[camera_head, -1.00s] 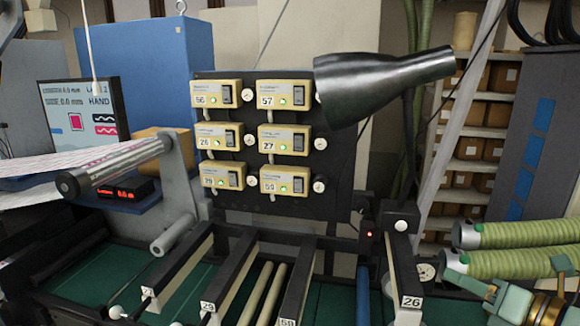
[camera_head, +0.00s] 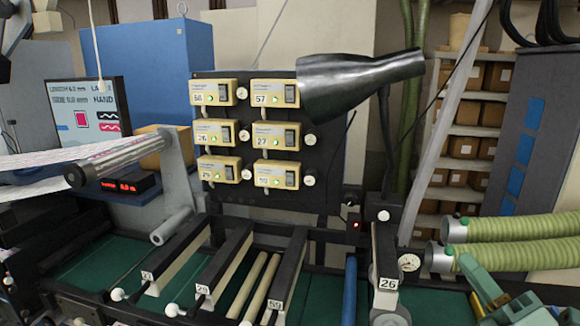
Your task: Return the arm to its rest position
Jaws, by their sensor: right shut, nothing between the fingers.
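My right gripper (camera_head: 482,284), a pale teal shape, is low at the right edge of the head view. It is shut with nothing held. It is in front of and below the green ribbed hoses (camera_head: 525,228), near the post labelled 26 (camera_head: 386,260). Part of my right arm is cut off by the bottom edge. I cannot make out my left gripper in this view.
A black panel with several cream switch boxes (camera_head: 275,135) stands at the centre, a black funnel-like nozzle (camera_head: 355,82) beside it. Numbered bars (camera_head: 225,270) cross the green bed. A roller (camera_head: 120,160) and a display (camera_head: 88,108) are at left; shelves (camera_head: 465,150) stand behind.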

